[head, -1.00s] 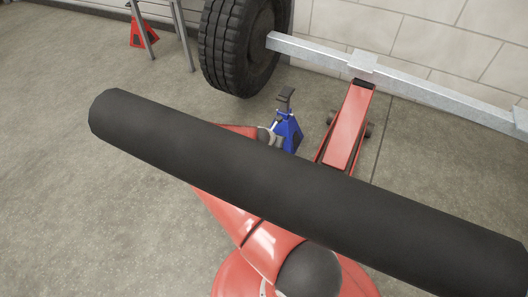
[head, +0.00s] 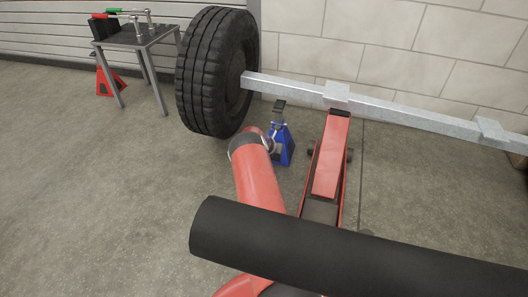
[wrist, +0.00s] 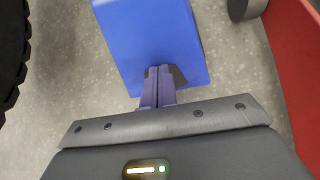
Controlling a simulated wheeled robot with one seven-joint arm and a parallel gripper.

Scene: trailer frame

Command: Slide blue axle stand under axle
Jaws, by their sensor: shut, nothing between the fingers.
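The blue axle stand (head: 281,148) stands upright on the floor in the head view, between the wheel and the red jack. In the head view, my red arm link mostly hides the gripper.
A red floor jack (head: 329,155) stands under the axle, right of the stand. A black tyre (head: 206,72) is close on the left. A metal table (head: 140,38) and a red stand (head: 104,80) are farther left. The floor at left is clear.

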